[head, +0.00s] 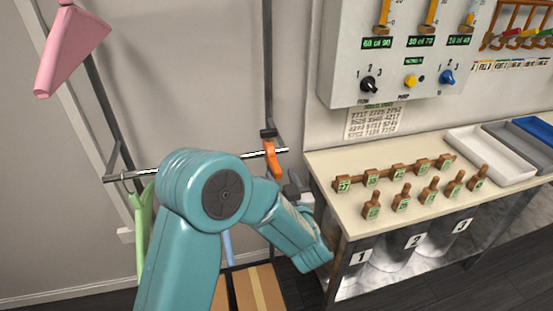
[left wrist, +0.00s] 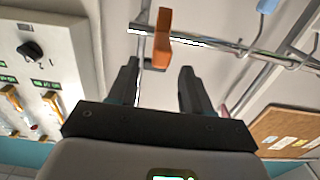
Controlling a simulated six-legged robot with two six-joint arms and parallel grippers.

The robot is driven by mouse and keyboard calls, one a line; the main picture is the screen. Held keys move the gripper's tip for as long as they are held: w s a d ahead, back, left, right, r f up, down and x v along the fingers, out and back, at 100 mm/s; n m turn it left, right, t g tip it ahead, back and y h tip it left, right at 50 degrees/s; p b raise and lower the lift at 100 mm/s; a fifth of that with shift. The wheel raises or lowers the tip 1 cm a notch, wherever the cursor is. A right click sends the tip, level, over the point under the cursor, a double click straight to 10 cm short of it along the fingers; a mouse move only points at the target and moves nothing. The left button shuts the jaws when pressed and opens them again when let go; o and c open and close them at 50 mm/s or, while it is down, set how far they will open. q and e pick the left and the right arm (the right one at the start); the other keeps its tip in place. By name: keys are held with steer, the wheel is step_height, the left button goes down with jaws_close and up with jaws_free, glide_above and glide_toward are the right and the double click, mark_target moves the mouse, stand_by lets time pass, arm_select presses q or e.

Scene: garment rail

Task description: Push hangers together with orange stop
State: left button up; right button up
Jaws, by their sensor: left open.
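The orange stop (head: 273,158) sits on the rail (head: 115,178) near its right end; it also shows in the left wrist view (left wrist: 162,42), beyond my fingers. My left gripper (left wrist: 158,82) is open and empty, with the stop ahead of the gap between its fingers, apparently not touched. In the head view the left gripper (head: 297,187) is mostly hidden behind my arm. A green hanger (head: 141,225) hangs at the rail's left part. Thin hanger hooks (left wrist: 241,49) show on the rail in the left wrist view. My arm hides the middle of the rail. My right gripper is not in view.
A pink garment-like piece (head: 70,45) is at upper left. A bench (head: 335,165) with wooden pegs and trays stands right of the rail, close to my left arm. A control panel (head: 345,70) is above it. A cardboard box (head: 260,285) is below the rail.

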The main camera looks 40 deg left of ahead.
mark_target(272, 157)
arm_select(q)
steer(key=p+x, duration=0.1)
steer(key=x, duration=0.5)
steer(key=shift+a, duration=0.15)
steer(key=shift+w+a, duration=0.15)
steer(key=shift+w, duration=0.15)
jaws_close()
